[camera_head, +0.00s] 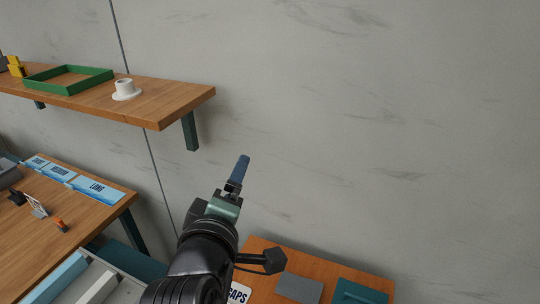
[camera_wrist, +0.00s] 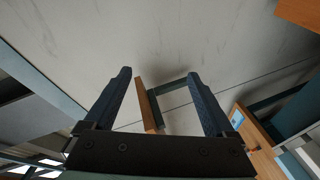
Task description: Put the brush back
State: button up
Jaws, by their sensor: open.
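I cannot make out a brush in either view. My gripper (camera_head: 238,172) is raised in front of the bare wall, to the right of the wooden shelf (camera_head: 180,98). In the wrist view my gripper (camera_wrist: 159,74) has its two blue fingers wide apart, with nothing held between them. A white cup (camera_head: 124,86) on a round white base and a green open tray (camera_head: 68,80) stand on the shelf. A yellow object (camera_head: 16,66) is at the shelf's left end, partly cut off.
A wooden table (camera_head: 105,215) at left bears blue label cards (camera_head: 95,188), one reading LONG, and small black and orange items (camera_head: 60,224). A lower wooden surface (camera_head: 262,246) holds a CAPS label, a grey pad (camera_head: 299,288) and a teal item (camera_head: 358,292). The wall area at right is clear.

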notch_tip(320, 180, up, 17)
jog(key=s+d+m+t, duration=0.3)
jog(key=m+t, duration=0.2)
jog(key=m, duration=0.1)
jog(key=s+d+r+m+t, duration=0.1)
jog(key=s+r+m+t, duration=0.2)
jog(key=s+r, duration=0.3)
jog(key=s+d+r+m+t+y, duration=0.1)
jog(key=s+r, duration=0.4)
jog(key=r, duration=0.6)
jog(key=d+m+t, duration=0.1)
jog(key=m+t, duration=0.1)
jog(key=shift+s+r+m+t, duration=0.15)
jog(key=shift+s+m+t, duration=0.2)
jog(key=shift+m+t, duration=0.05)
jog(key=shift+d, duration=0.1)
